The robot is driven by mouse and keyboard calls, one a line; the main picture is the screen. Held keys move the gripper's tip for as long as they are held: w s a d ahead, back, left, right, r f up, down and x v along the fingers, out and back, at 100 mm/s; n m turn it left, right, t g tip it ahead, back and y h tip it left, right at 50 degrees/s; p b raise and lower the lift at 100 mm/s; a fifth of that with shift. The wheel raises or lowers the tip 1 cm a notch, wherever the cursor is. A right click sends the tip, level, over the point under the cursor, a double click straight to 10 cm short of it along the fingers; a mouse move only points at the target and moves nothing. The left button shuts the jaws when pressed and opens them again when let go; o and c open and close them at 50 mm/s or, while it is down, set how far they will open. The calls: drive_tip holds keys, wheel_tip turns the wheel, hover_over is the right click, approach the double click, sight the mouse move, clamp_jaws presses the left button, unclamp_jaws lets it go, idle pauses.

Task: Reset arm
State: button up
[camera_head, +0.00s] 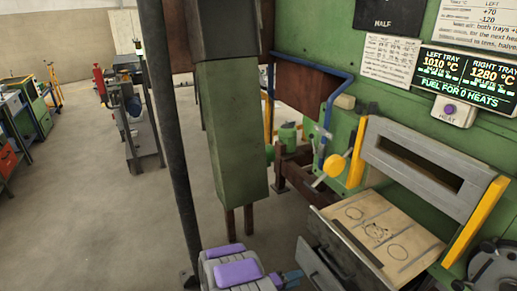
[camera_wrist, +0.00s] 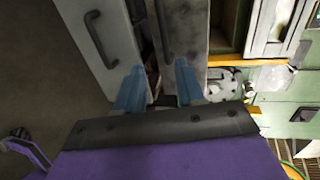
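My gripper (camera_wrist: 160,88) shows in the wrist view with its two blue fingers spread apart and nothing visible held between them. Beyond the fingertips are a grey panel with a dark bar handle (camera_wrist: 101,39) and a darker grey panel with another handle (camera_wrist: 163,28). The handles look apart from the fingers, but the distance is hard to judge. In the head view, my purple and grey arm (camera_head: 236,273) is low at the bottom centre.
The green furnace housing has a pale tray (camera_head: 397,253) with ring marks, a grey slotted door (camera_head: 428,165) and yellow side bars. A display (camera_head: 466,80) reads left 1010 °C, right 1280 °C, fuel for 0 heats. A dark post (camera_head: 165,120) stands left; open floor lies beyond.

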drive_tip(key=w+a+r+n+t+y, duration=0.2)
drive_tip(key=w+a+r+n+y, duration=0.4)
drive_tip(key=w+a+y, duration=0.5)
drive_tip(key=s+a+r+n+y, duration=0.3)
drive_tip(key=a+r+n, duration=0.2)
drive_tip(key=r, duration=0.2)
drive_tip(key=s+a+r+n+y, duration=0.3)
drive_tip(key=s+a+r+n, duration=0.15)
drive_tip(key=r, duration=0.35)
drive_tip(key=s+d+r+n+g+y, duration=0.1)
drive_tip(key=s+r+n+g, duration=0.15)
drive_tip(key=s+n, duration=0.35)
drive_tip(key=s+d+r+n+g+y, duration=0.1)
drive_tip(key=s+r+n+g, duration=0.2)
drive_tip(key=s, duration=0.5)
drive_tip(key=s+d+r+n+g+h, duration=0.1)
drive_tip(key=s+d+n, duration=0.1)
drive_tip(key=s+d, duration=0.3)
drive_tip(key=s+d+r+n+g+h, duration=0.1)
drive_tip(key=s+d, duration=0.5)
drive_tip(key=s, duration=0.6)
drive_tip(key=s+d+r+n+g+h, duration=0.1)
drive_tip(key=s+d+n, duration=0.3)
drive_tip(key=s, duration=0.5)
drive_tip(key=shift+d+r+g+h, duration=0.3)
drive_tip(key=shift+d+g+h, duration=0.35)
drive_tip(key=shift+h, duration=0.25)
